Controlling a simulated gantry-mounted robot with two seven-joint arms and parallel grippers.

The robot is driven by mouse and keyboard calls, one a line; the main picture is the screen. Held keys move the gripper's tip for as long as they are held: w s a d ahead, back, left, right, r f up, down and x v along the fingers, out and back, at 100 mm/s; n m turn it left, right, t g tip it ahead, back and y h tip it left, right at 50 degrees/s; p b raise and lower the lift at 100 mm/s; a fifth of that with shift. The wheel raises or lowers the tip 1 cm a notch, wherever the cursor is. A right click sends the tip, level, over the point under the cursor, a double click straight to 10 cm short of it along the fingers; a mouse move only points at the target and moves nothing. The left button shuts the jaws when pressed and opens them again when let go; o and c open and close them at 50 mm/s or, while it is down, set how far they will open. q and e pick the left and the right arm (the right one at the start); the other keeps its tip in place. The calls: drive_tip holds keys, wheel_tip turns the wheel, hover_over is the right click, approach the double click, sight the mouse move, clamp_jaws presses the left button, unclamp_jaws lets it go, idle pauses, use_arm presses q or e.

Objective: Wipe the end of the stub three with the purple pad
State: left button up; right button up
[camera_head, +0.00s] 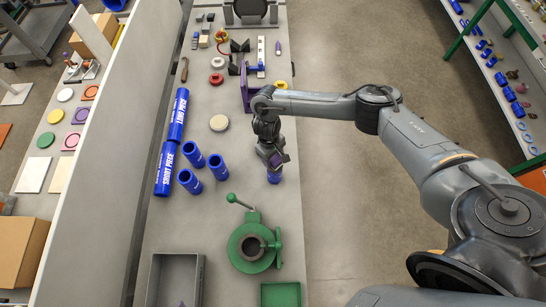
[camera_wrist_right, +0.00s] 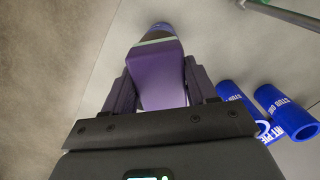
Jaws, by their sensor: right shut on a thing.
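My right gripper (camera_head: 276,158) is over the right side of the bench, pointing down. It is shut on the purple pad (camera_wrist_right: 160,78), which fills the gap between its fingers in the right wrist view. A blue stub (camera_head: 274,177) stands just below the gripper at the bench's right edge, and its blue part also shows beyond the pad in the wrist view (camera_wrist_right: 161,27). Its label is hidden, and I cannot tell whether the pad touches it. Several other blue stubs (camera_head: 218,167) stand to the left. My left gripper is not in view.
Long blue pipes (camera_head: 179,115) lie along the bench's left side. A green clamp with a lever (camera_head: 242,248) stands in front, with a grey bin (camera_head: 153,278) and a green tray (camera_head: 280,286) nearer. A cream disc (camera_head: 219,122) and a purple frame (camera_head: 244,88) are farther back.

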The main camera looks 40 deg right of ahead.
drive_tip(key=shift+r, duration=0.8)
drive_tip(key=shift+w+r, duration=0.1)
drive_tip(key=shift+r, duration=2.05)
drive_tip(key=shift+d, duration=0.1)
drive_tip(key=w+d+b, duration=0.1)
drive_tip(key=w+d, duration=0.4)
drive_tip(key=w, duration=0.1)
drive_tip(key=shift+s+d, duration=0.1)
